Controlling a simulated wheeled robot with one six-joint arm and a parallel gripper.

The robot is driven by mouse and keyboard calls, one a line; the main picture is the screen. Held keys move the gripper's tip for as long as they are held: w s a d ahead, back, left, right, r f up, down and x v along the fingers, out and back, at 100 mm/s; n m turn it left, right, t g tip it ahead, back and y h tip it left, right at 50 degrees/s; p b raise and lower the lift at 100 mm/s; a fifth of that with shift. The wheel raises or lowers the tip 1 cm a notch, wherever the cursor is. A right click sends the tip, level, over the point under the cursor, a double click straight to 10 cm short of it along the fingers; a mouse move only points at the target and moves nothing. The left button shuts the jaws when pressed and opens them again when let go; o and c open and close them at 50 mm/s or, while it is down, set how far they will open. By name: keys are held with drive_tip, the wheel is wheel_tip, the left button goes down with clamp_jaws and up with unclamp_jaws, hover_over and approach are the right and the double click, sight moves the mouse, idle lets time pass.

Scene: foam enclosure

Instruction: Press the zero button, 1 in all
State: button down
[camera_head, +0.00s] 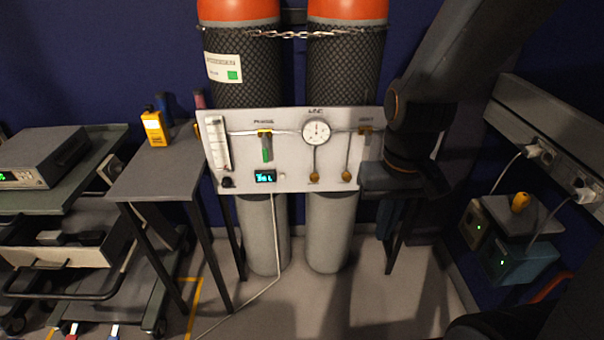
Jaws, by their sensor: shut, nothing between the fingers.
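The white gas panel (295,186) stands upright in front of two tall cylinders. A small lit display (265,176) sits low on the panel, left of its middle. A small pale round button (282,176) is just right of the display. It looks like the zero button, but its label is too small to read. My dark arm comes down from the upper right. Its end, with my gripper (401,166), is beside the panel's right edge, well right of the button and apart from it. The gripper is shut and empty. Its fingers are hard to make out against the dark background.
A round gauge (316,131), a green-handled valve (266,150) and a flow tube (219,145) are on the panel. A grey table (150,180) with a yellow meter (154,128) stands left. The panel's front is clear.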

sight(282, 175)
drive_tip(key=w+a+f+m+t, duration=0.2)
drive_tip(key=w+a+f, duration=0.15)
drive_tip(key=w, duration=0.45)
drive_tip(key=w+a+f+m+t, duration=0.2)
drive_tip(key=w+a+f+m, duration=0.15)
drive_tip(key=w, duration=0.45)
drive_tip(key=w+a+f+m+t+y, duration=0.3)
drive_tip(key=w+a+f+m+t, duration=0.2)
drive_tip(key=w+a+f, duration=0.5)
drive_tip(key=shift+w+a+f+m+y+p, duration=0.35)
drive_tip(key=shift+w+a+m, duration=0.1)
drive_tip(key=shift+a, duration=0.75)
drive_tip(key=shift+w+d+b, duration=0.2)
drive_tip(key=shift+w+b, duration=1.3)
drive_tip(key=shift+w, duration=2.85)
drive_tip(key=shift+w, duration=0.1)
drive_tip(key=shift+w, duration=0.35)
